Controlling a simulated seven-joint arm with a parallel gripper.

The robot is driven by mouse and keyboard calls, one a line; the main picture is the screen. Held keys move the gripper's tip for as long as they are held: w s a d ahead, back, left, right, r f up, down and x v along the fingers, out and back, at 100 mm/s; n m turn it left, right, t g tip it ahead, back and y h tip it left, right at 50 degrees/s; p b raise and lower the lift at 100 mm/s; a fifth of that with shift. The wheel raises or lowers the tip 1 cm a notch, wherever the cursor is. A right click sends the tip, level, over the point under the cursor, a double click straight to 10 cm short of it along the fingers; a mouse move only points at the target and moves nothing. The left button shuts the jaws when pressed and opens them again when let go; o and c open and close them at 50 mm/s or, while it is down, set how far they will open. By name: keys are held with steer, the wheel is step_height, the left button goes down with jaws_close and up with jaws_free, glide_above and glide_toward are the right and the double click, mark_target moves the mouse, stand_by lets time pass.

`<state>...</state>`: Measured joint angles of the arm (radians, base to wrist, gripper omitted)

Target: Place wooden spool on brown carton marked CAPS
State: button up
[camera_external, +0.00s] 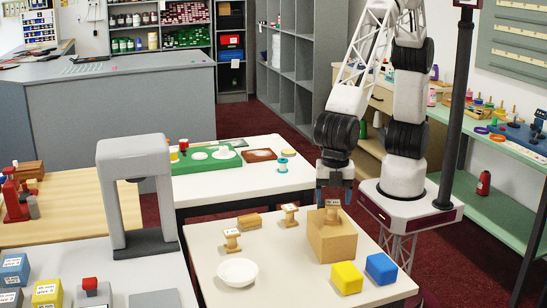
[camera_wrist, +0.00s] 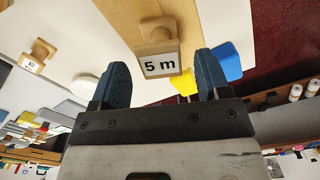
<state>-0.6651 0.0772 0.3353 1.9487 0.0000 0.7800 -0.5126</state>
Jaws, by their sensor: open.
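A wooden spool (camera_external: 332,209) with a white label stands upright on top of the brown carton (camera_external: 333,241). In the wrist view the spool's label (camera_wrist: 160,66) reads "5 m". No CAPS mark is readable on the carton, which also shows in the wrist view (camera_wrist: 115,14). My gripper (camera_external: 335,198) is just above and behind the spool. In the wrist view its fingers (camera_wrist: 161,70) are spread, with the spool appearing between them and a gap on either side. Two similar spools, one near (camera_external: 289,215) and one farther left (camera_external: 231,240), stand on the white table.
A wooden piece (camera_external: 249,219) lies on the white table (camera_external: 205,258). A white dish (camera_external: 238,272) is at the front left. A yellow cube (camera_external: 346,278) and a blue cube (camera_external: 381,268) sit close before the carton. A grey arch-shaped stand (camera_external: 136,190) rises at the left.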

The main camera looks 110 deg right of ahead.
mark_target(332, 202)
step_height(332, 202, up, 8)
steer(key=shift+f, duration=0.15)
stand_by(0.8)
steer(key=shift+d, duration=0.2)
steer(key=s+d+r+m, duration=0.2)
steer(key=d+r, duration=0.1)
steer(key=d, duration=0.5)
steer(key=s+d+r+m+t, duration=0.1)
steer(key=s+d+r+m, duration=0.15)
steer(key=d, duration=0.55)
steer(key=s+d+r+m, duration=0.15)
steer(key=d+r, duration=0.25)
steer(key=d, duration=0.4)
steer(key=s+d+m+t, duration=0.1)
steer(key=s+d+m, duration=0.6)
steer(key=s+d, duration=1.1)
steer(key=shift+m+t, duration=0.3)
steer(key=shift+m, duration=0.1)
